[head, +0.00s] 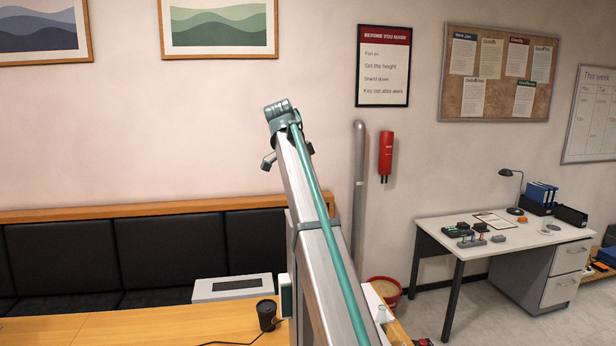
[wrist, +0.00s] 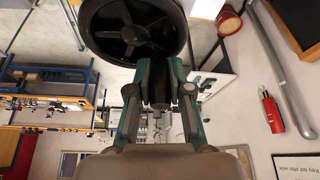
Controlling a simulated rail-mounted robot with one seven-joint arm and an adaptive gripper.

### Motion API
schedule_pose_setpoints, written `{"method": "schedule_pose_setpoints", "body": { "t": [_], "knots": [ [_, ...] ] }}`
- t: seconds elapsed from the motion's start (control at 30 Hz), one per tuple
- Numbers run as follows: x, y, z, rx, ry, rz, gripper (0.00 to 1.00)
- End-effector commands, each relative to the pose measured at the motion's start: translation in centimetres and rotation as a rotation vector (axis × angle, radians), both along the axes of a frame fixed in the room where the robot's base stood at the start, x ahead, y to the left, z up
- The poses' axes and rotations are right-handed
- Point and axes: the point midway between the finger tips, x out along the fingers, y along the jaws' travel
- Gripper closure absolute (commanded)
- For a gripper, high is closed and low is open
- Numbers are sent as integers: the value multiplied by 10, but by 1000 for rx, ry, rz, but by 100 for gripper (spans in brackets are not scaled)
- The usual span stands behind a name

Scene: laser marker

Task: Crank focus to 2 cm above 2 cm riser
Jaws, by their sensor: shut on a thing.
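In the wrist view, a black spoked handwheel (wrist: 122,35) fills the top, left of centre. My gripper (wrist: 158,72) is shut on the wheel's dark crank handle (wrist: 158,90), which sits between the two fingers. The fingers are beside the wheel's lower right rim. In the head view, a long silver and green beam stands in front of the work area, and I cannot make out my gripper or the wheel there. The riser, the laser head and any height scale cannot be made out in either view.
A white desk (head: 480,246) with small items stands at the right. A red bin (head: 383,290) is on the floor between them.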

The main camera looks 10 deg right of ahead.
Motion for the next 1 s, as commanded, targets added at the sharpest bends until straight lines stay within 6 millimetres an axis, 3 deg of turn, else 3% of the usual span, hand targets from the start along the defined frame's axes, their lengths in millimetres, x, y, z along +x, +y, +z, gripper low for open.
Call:
{"method": "schedule_pose_setpoints", "body": {
  "t": [0.5, 0.53, 0.67, 1.0],
  "knots": [
    [-1, -2, -2, -2, -1, -19, 100],
    [-1, -2, -2, -2, -1, -19, 77],
    [-1, -1, -2, -2, -2, -19, 56],
    [0, -1, -1, -1, -1, -18, 54]
  ]
}}
